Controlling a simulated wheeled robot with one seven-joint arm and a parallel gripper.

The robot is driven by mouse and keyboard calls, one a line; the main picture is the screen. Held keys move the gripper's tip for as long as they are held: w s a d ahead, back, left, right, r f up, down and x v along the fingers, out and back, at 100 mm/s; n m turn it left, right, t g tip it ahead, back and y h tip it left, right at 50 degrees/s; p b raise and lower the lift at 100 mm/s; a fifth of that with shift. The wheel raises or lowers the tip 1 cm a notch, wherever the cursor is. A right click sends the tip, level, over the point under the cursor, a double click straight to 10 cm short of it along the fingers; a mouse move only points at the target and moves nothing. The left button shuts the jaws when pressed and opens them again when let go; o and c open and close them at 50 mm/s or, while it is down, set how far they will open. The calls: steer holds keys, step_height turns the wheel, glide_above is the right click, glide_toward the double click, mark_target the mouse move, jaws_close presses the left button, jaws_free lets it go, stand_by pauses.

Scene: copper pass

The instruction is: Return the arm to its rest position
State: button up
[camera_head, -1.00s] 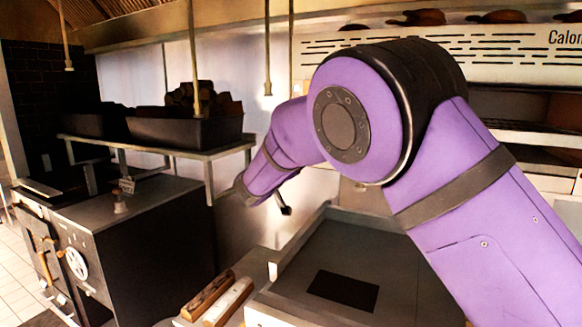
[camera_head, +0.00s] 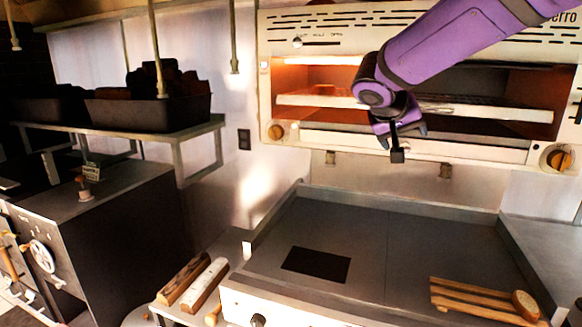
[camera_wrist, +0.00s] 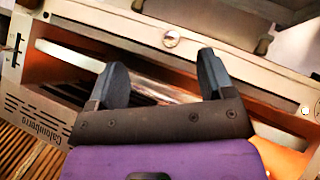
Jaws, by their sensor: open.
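My purple arm reaches in from the upper right of the head view. My gripper (camera_head: 397,143) hangs in front of the lit oven (camera_head: 300,82), above the back of the flat griddle. In the wrist view my gripper (camera_wrist: 160,80) shows two dark fingers spread apart, with nothing between them. The oven's opening and its inner rack (camera_wrist: 70,55) lie beyond the fingers, tilted in the picture. I cannot tell how far the fingertips are from the oven front.
The griddle (camera_head: 400,240) has raised side walls and a dark square plate (camera_head: 316,264). A slatted wooden rack (camera_head: 480,300) lies at its right. Two long pieces (camera_head: 195,282) lie at its left. A dark stove (camera_head: 100,235) and a shelf with black bins (camera_head: 150,113) stand left.

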steer(key=s+d+g+y, duration=0.15)
steer(key=s+d, duration=0.25)
steer(key=s, duration=0.4)
steer(key=s+d+g+y, duration=0.1)
steer(key=s+d+y, duration=0.15)
steer(key=s, duration=0.55)
steer(key=s+f+n+t+y, duration=0.1)
steer(key=s+f+y, duration=0.2)
steer(key=s, duration=1.3)
steer(key=shift+s+a+f+n, duration=0.2)
steer(key=shift+s+f+n, duration=0.1)
steer(key=shift+f, duration=0.3)
